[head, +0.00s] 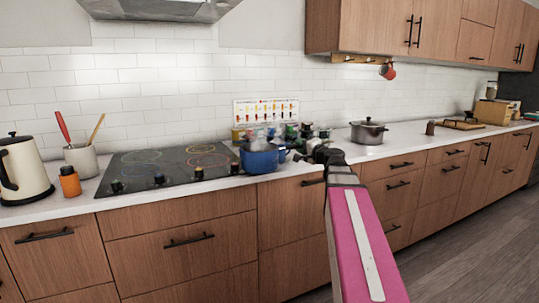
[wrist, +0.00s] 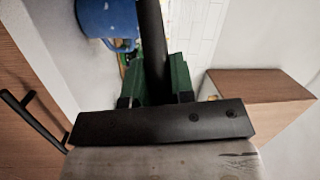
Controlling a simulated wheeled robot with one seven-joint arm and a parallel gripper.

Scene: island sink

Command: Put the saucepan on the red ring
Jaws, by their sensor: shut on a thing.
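The blue saucepan (head: 259,161) is at the right end of the black cooktop (head: 127,184), near the counter's front edge. I cannot tell whether its base touches anything. My gripper (head: 319,152) is to the right of it, shut on its dark handle. In the wrist view the handle (wrist: 151,35) runs between the green fingers of my gripper (wrist: 156,77), with the blue body (wrist: 104,18) at the top left. Several thin coloured rings are drawn on the cooktop. They are faint, and I cannot tell surely which is red.
Several small jars (head: 306,131) stand behind the saucepan. A grey lidded pot (head: 367,133) is farther right. A kettle (head: 22,168), an orange bottle (head: 69,182) and a utensil crock (head: 82,161) stand left of the cooktop. Its surface is clear; knobs (head: 159,180) line its front.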

